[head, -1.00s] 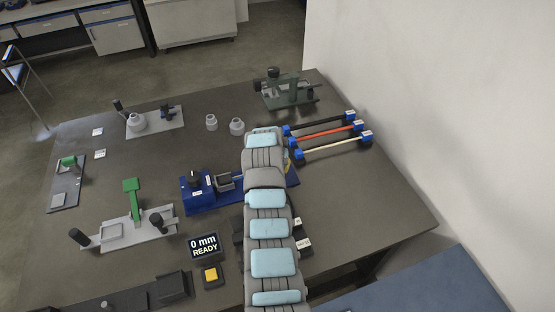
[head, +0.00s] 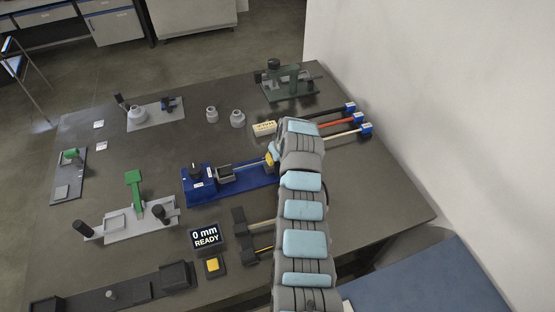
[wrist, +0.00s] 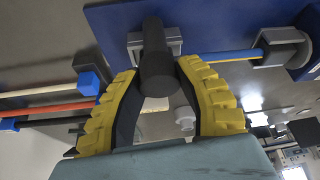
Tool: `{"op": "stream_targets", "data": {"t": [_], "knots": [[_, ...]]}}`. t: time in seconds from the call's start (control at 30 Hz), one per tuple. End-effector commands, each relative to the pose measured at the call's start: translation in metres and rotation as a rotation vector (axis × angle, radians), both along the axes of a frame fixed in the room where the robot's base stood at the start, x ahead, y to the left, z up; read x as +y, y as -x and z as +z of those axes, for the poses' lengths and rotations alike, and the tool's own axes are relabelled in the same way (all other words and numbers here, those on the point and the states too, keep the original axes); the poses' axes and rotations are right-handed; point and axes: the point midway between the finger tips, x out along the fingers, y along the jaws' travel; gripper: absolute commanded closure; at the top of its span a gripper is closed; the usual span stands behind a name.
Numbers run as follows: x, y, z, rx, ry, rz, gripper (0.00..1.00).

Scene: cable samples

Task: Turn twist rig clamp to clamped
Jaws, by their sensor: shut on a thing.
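The twist rig (head: 230,196) is a blue base in the middle of the table in the head view. A grey fixture (head: 225,173) near its left part holds one end of a thin cable sample (head: 250,164). In the wrist view, the blue base (wrist: 112,25) is at the top, with a grey clamp (wrist: 172,42) carrying a dark round handle (wrist: 156,62). The cable (wrist: 230,56) runs right from that clamp to another grey fixture (wrist: 282,48). My gripper (wrist: 158,78) is shut on the dark handle, its yellow fingers on either side. My arm hides the rig's right end in the head view.
A display (head: 206,237) reads "0 mm READY", with a yellow button (head: 212,265) below it. Cable samples (head: 345,128) lie right of my arm. A green rig (head: 289,84) stands behind. A yellow labelled block (head: 264,128) is close to my gripper.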

Motion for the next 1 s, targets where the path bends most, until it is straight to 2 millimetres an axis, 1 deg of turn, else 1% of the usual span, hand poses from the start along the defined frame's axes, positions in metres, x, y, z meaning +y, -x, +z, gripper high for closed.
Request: {"op": "stream_targets", "data": {"t": [0.03,0.3,0.73,0.77,0.8,0.83,0.87,1.0], "knots": [[-0.0012,0.0006,-0.0036,0.003,0.001,0.019,1.00],[-0.0010,0.0008,-0.0027,0.002,0.001,0.082,1.00],[-0.0007,0.0010,-0.0023,0.003,0.001,0.091,1.00],[-0.0007,0.0010,-0.0023,0.003,0.001,0.091,0.62],[-0.0007,0.0010,-0.0023,0.003,0.001,0.091,0.50],[-0.0007,0.0009,-0.0022,0.003,0.001,0.091,0.42],[-0.0007,0.0008,-0.0019,0.003,0.001,0.091,0.36],[-0.0003,0.0006,-0.0013,0.002,0.001,0.091,0.36]]}}
